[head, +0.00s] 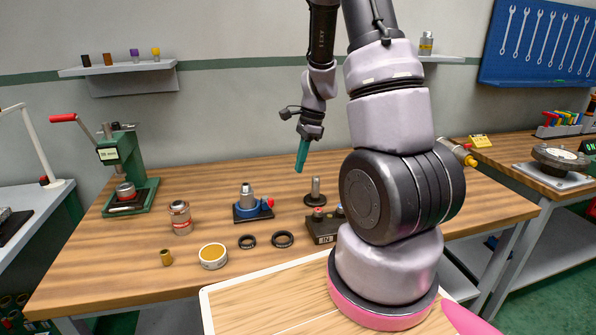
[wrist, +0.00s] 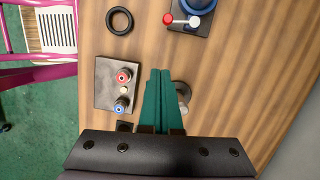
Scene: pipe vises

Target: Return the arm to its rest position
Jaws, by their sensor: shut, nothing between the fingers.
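My gripper (head: 300,158) hangs above the wooden workbench, its teal fingers pointing down and closed together with nothing between them. In the wrist view the shut teal fingers (wrist: 160,95) reach out over the bench. My arm rises from its base at the front right of the head view and bends over at the top. The bench (head: 110,245) lies below the gripper. A post on a dark round base (head: 315,192) stands below and a little right of the fingertips in the head view, apart from them.
A control box (head: 322,232) with buttons, also in the wrist view (wrist: 103,90), sits near my arm. Black rings (head: 283,239), a small blue vise (head: 247,208), a round tin (head: 213,256), a metal cylinder (head: 180,218) and a green press (head: 125,165) stand to the left. A shelf (head: 118,69) is on the wall.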

